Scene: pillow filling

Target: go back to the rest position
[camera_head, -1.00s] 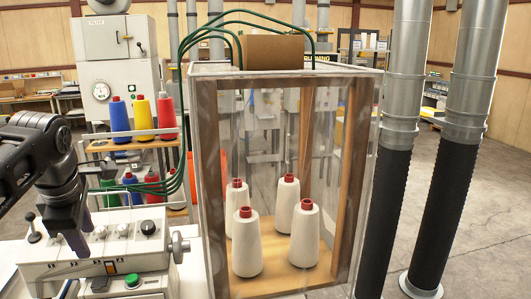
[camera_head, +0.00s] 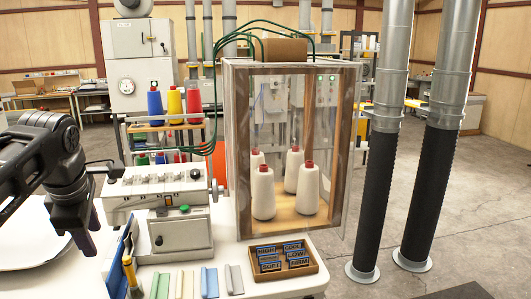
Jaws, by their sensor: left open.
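My left gripper (camera_head: 88,238) is at the left, pointing down, beside the control box and above the left part of the white table. Its jaws are open and I see nothing between them. The black left arm (camera_head: 40,160) comes in from the left edge. My right gripper is not in view.
A white table (camera_head: 225,262) holds a control box (camera_head: 175,235), several coloured strips and a tray of labels (camera_head: 270,277). Behind stands a clear cabinet (camera_head: 345,150) with white thread cones (camera_head: 263,195). Two grey-black ducts (camera_head: 380,190) rise at right; open floor lies beyond.

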